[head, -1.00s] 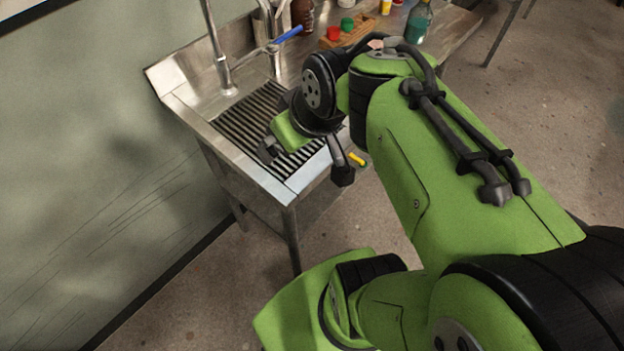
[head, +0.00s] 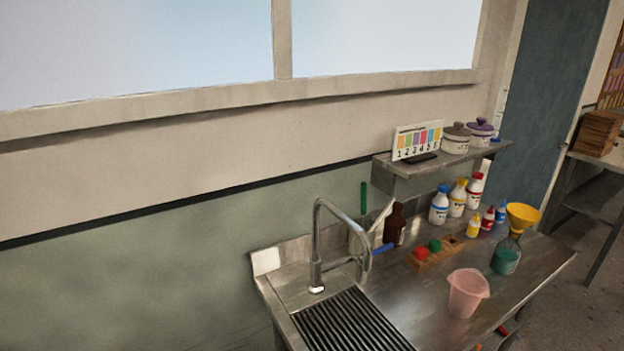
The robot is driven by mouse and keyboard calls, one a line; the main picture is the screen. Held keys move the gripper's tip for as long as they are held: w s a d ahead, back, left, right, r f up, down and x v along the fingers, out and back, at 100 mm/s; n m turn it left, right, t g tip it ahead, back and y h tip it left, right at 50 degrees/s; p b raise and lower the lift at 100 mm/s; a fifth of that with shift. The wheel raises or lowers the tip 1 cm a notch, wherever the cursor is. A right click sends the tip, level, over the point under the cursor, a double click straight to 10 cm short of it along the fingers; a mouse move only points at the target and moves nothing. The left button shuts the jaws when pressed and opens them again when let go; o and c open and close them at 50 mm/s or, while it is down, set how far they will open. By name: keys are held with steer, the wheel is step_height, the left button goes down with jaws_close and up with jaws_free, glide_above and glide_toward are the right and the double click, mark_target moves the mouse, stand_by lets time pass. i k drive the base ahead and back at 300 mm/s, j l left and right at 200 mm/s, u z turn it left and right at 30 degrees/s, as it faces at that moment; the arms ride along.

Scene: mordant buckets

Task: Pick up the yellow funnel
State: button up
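The yellow funnel (head: 522,214) sits upright in the mouth of a clear bottle (head: 506,256) holding green liquid. The bottle stands near the right end of the steel counter (head: 547,262). The funnel is in plain view, with nothing in front of it. My gripper and arm are out of the frame now, so I cannot see where the gripper is relative to the funnel.
A pink beaker (head: 467,294) stands left of the bottle, nearer the front edge. Small bottles (head: 474,226) and taller white bottles (head: 457,198) stand behind. A wooden rack (head: 437,253) with red and green caps, a tall faucet (head: 318,247) and a drainboard (head: 350,322) lie left. A shelf (head: 400,169) overhangs the back.

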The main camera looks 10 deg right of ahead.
mark_target(519, 224)
steer(key=z, duration=1.6)
